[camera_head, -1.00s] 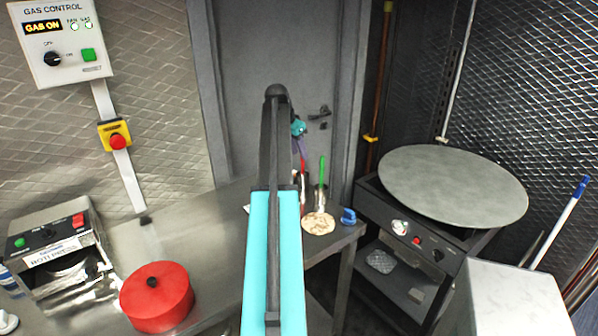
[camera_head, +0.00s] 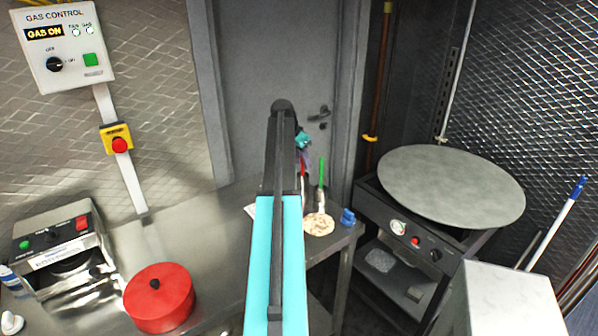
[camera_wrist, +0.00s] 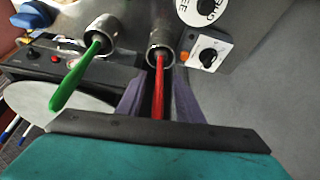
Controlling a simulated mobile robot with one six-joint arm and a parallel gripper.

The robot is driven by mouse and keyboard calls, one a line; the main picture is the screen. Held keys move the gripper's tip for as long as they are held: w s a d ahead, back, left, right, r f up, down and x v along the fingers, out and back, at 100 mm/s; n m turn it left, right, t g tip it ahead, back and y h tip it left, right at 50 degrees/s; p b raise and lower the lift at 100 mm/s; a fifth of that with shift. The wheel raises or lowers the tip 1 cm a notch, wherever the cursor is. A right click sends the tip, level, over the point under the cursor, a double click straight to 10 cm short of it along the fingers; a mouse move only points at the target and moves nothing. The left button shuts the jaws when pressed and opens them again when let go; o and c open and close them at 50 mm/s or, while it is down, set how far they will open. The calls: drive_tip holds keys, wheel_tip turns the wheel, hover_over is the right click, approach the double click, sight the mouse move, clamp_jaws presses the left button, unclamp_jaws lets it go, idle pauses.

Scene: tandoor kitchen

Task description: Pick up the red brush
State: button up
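The red brush (camera_wrist: 158,88) stands in a metal cup (camera_wrist: 163,42) in the wrist view, its red handle pointing toward my gripper. My gripper (camera_wrist: 158,100) is open, with one purple finger on each side of the red handle and gaps visible beside it. In the head view, a small part of the red brush (camera_head: 303,170) shows just below my gripper (camera_head: 305,158), partly hidden by my arm. A green brush (camera_wrist: 75,75) stands in a second metal cup (camera_wrist: 102,28) to the left; it also shows in the head view (camera_head: 321,172).
A pale round food item (camera_head: 318,225) and a blue object (camera_head: 347,216) lie near the right end of the steel counter (camera_head: 215,215). A red lidded pot (camera_head: 160,300) and a press machine (camera_head: 60,245) stand at left. A round griddle (camera_head: 450,185) stands at right.

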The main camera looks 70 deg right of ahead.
drive_tip(key=shift+f, duration=0.2)
drive_tip(key=shift+c, duration=0.4)
clamp_jaws()
